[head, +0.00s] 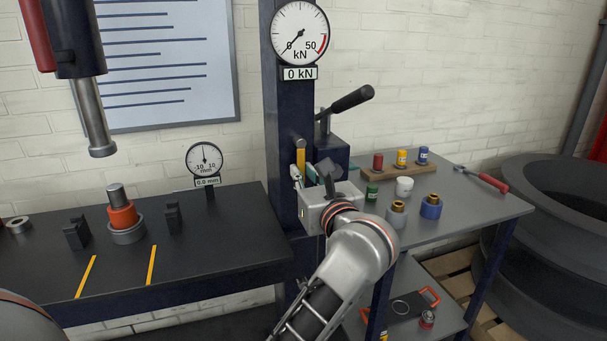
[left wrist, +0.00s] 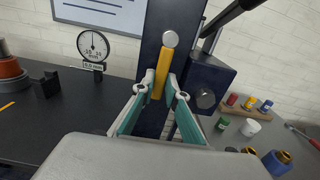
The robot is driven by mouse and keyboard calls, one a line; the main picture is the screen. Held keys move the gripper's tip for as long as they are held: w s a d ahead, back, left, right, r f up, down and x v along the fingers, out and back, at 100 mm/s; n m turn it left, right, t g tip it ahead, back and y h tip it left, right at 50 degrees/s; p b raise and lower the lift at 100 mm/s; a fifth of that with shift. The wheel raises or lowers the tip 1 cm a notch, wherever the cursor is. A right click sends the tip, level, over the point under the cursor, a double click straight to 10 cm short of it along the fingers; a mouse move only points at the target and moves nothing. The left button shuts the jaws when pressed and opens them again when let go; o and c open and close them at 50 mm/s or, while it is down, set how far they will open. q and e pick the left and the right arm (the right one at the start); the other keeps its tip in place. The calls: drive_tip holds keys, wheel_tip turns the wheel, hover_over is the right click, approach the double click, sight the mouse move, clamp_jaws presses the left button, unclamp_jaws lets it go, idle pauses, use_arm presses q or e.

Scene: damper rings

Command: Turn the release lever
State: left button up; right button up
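The release lever (head: 300,159) is a yellow bar with a round silver pivot at its top, on the front of the dark blue column. It hangs down, and in the left wrist view the yellow bar (left wrist: 162,72) tilts slightly, its lower end towards the left. My left gripper (head: 305,174) is at the lever's lower end. In the left wrist view, its teal-padded fingers (left wrist: 158,92) stand apart on either side of that end. Firm contact is not clear to see. My right gripper is not in view.
A black-handled lever (head: 350,100) sticks out from the blue block right of the column. The force gauge (head: 300,33) reads 0 kN. A damper with an orange ring (head: 122,216) stands on the left bench. Small cans, rings and a red-handled tool (head: 485,180) lie on the right table.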

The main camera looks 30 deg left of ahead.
use_arm(q)
drive_tip(key=shift+o, duration=1.3)
drive_tip(key=shift+r, duration=0.15)
wheel_tip(320, 180, up, 10)
drive_tip(key=shift+f, duration=0.1)
